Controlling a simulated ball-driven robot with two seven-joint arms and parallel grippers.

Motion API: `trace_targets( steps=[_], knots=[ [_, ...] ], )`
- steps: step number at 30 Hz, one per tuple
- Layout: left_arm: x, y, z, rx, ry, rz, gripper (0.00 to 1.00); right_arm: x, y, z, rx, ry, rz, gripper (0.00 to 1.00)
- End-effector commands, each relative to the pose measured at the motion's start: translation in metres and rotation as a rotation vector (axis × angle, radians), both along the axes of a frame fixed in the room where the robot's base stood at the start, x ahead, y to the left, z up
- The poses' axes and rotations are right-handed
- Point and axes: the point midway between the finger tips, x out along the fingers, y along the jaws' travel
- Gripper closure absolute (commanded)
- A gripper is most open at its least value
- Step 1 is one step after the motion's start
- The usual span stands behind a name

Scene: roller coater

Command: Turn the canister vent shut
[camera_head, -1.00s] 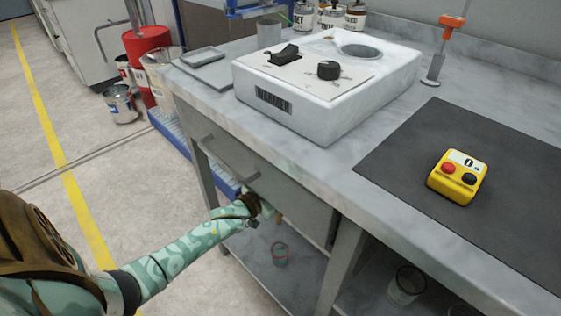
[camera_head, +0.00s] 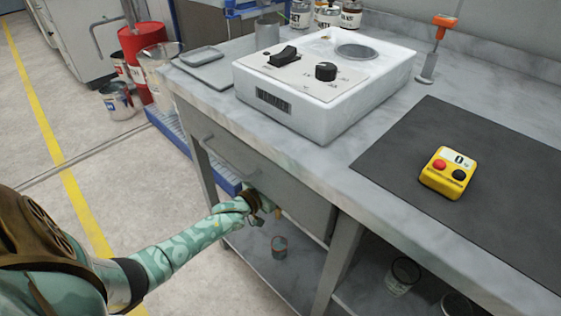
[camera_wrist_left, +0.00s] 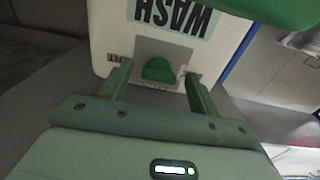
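In the left wrist view a white canister (camera_wrist_left: 103,30) with an upside-down WASH label (camera_wrist_left: 172,14) fills the upper middle. A green vent knob (camera_wrist_left: 157,70) sits on a grey patch of its face. My left gripper (camera_wrist_left: 158,72) is open, with one finger on each side of the knob. Gaps show between the fingers and the knob; whether either touches the canister face is unclear. In the head view my left gripper (camera_head: 268,209) is low in front of the bench drawer, and I cannot make out the canister there. My right gripper is in neither view.
The bench drawer (camera_head: 270,180) and worktop edge stand close above my left gripper. A white machine (camera_head: 330,85) and a yellow button box (camera_head: 447,173) are on the worktop.

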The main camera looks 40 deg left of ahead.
Motion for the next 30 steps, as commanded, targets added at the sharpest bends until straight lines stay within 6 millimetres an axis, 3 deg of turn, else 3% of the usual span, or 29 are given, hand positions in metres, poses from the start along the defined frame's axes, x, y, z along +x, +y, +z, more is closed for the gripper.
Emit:
trace_targets(
  steps=[5,8,15,21,30],
  knots=[
    [-0.012,0.001,0.002,0.001,0.001,0.000,0.38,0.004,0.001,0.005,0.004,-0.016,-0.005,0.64],
    [-0.031,0.002,0.005,0.000,-0.001,0.000,0.38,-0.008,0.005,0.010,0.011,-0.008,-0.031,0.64],
    [-0.098,0.007,0.006,-0.001,-0.001,0.001,0.38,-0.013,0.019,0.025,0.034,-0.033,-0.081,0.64],
    [-0.141,0.011,0.003,-0.001,-0.001,0.000,0.38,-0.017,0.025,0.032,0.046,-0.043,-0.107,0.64],
    [-0.163,0.013,0.000,-0.001,0.000,0.000,0.38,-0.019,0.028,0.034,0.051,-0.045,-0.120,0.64]
  ],
)
